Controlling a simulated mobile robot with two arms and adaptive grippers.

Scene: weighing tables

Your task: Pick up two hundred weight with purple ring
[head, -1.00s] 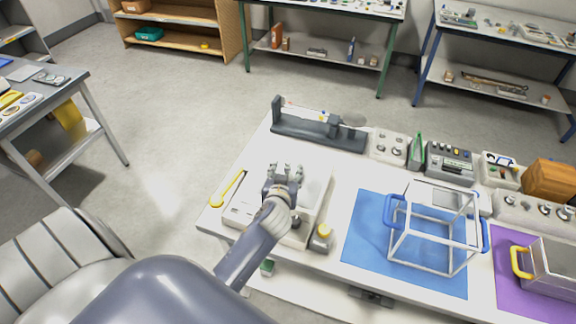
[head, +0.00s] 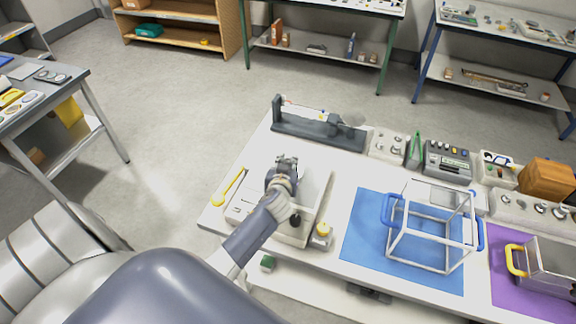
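My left gripper (head: 287,160) is over the white scale-like device (head: 314,190) on the table, pointing away from me. Its fingers look close together, but I cannot tell whether they are open or shut, and no held object can be made out. Weights stand in a light tray (head: 388,146), a dark tray (head: 447,160) and a long light tray (head: 530,209) along the table's back right. They are too small for me to pick out a purple ring or a two hundred mark. My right gripper is not in view.
A white frame with blue handles (head: 432,226) stands on a blue mat (head: 364,246). A metal box with a yellow handle (head: 549,268) is on a purple mat (head: 502,288). A dark balance (head: 318,131) is at the back left. A yellow-topped bottle (head: 321,236) is near the front edge.

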